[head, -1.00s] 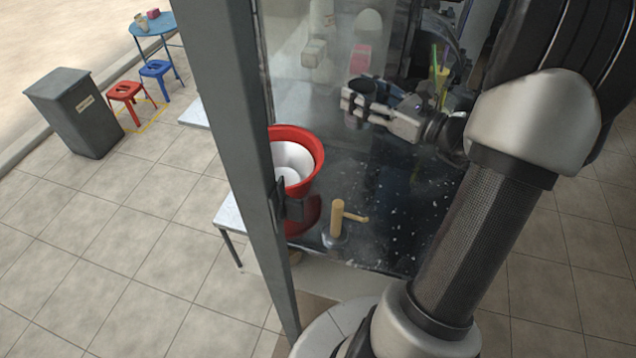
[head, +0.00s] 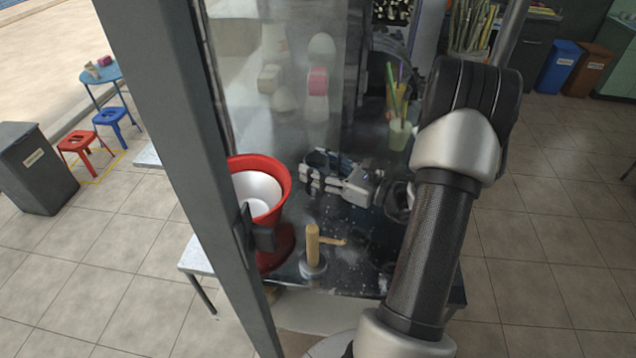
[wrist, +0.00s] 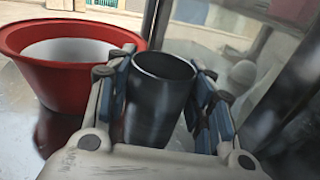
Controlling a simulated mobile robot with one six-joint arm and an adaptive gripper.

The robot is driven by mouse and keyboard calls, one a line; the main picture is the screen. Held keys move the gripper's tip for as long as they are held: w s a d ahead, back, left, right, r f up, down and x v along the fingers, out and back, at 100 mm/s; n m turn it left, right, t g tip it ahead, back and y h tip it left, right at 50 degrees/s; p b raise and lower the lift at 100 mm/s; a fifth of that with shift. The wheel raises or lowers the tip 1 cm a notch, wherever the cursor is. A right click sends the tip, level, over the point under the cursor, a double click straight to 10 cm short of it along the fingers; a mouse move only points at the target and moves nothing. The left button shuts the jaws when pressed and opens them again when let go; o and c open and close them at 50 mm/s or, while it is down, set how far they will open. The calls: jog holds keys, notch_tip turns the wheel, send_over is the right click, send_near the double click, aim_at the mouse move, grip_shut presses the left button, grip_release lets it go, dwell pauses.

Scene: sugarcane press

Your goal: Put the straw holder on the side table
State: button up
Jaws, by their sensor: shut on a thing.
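My gripper (head: 312,172) is shut on the straw holder, a dark, open-topped cylinder. In the wrist view the straw holder (wrist: 158,105) stands nearly upright between the two fingers and looks empty. In the head view my gripper holds it over the black counter (head: 345,225), right of the red bowl; its base is hidden there. A small pale side table (head: 197,256) shows at the lower left, beyond the grey post. Part of it is hidden by that post, and its visible top is bare.
A red bowl-like vessel with a white inside (head: 262,190) and a wooden-handled tool (head: 313,250) stand on the counter. A cup with straws (head: 398,132) stands behind. The grey post (head: 180,150) rises at left. A blue table (head: 103,75) with stools stands farther off.

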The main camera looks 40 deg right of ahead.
jog(key=shift+f+b, duration=0.65)
jog(key=shift+f, duration=1.4)
jog(key=shift+f, duration=0.15)
jog(key=o, duration=1.3)
